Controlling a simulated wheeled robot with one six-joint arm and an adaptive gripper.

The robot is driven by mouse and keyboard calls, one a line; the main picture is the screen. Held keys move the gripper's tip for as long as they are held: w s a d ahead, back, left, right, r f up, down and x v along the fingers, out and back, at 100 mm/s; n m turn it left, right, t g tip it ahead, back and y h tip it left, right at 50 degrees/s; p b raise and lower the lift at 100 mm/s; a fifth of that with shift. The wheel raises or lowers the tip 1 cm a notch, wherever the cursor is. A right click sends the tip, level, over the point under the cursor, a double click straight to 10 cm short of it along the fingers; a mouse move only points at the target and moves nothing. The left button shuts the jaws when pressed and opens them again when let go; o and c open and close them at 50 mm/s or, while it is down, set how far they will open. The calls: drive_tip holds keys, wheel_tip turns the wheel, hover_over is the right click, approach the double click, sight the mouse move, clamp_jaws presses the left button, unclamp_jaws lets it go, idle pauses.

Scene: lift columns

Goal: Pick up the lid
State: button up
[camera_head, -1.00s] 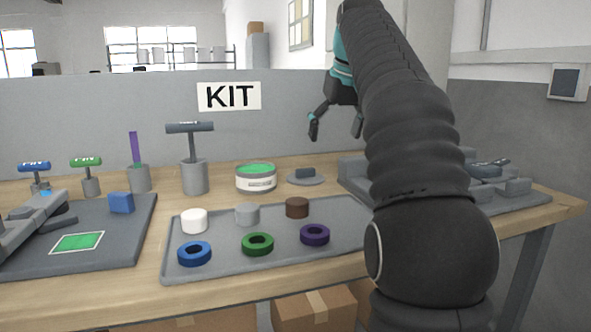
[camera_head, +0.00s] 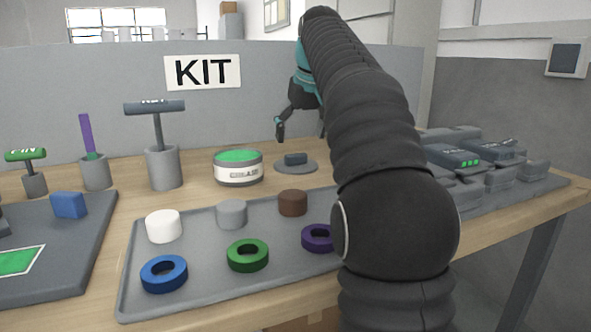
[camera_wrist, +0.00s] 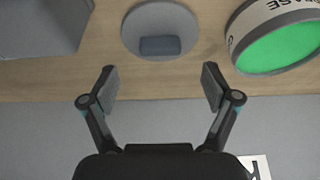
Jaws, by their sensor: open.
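The lid (camera_head: 296,166) is a flat grey disc with a dark block-shaped handle, lying on the wooden table just right of the round tin. In the wrist view the lid (camera_wrist: 160,18) is at the top centre, beyond my fingertips and roughly in line with the gap between them. My gripper (camera_wrist: 160,85) is open and empty, with its two fingers spread apart. In the head view my gripper (camera_head: 301,135) hangs above the table near the lid, partly hidden by my arm.
The tin (camera_head: 238,168) with green contents stands close beside the lid. A grey tray (camera_head: 200,284) with several rings and cylinders lies in front. A grey holder with devices (camera_head: 470,165) stands to the right. The partition (camera_head: 60,120) with a KIT sign (camera_head: 203,72) rises behind.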

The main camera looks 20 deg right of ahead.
sight(296, 154)
drive_tip(key=shift+b+x, duration=0.8)
drive_tip(key=shift+x, duration=2.05)
drive_tip(key=shift+w, duration=0.15)
drive_tip(key=shift+c, duration=0.2)
drive_tip(key=c, duration=1.2)
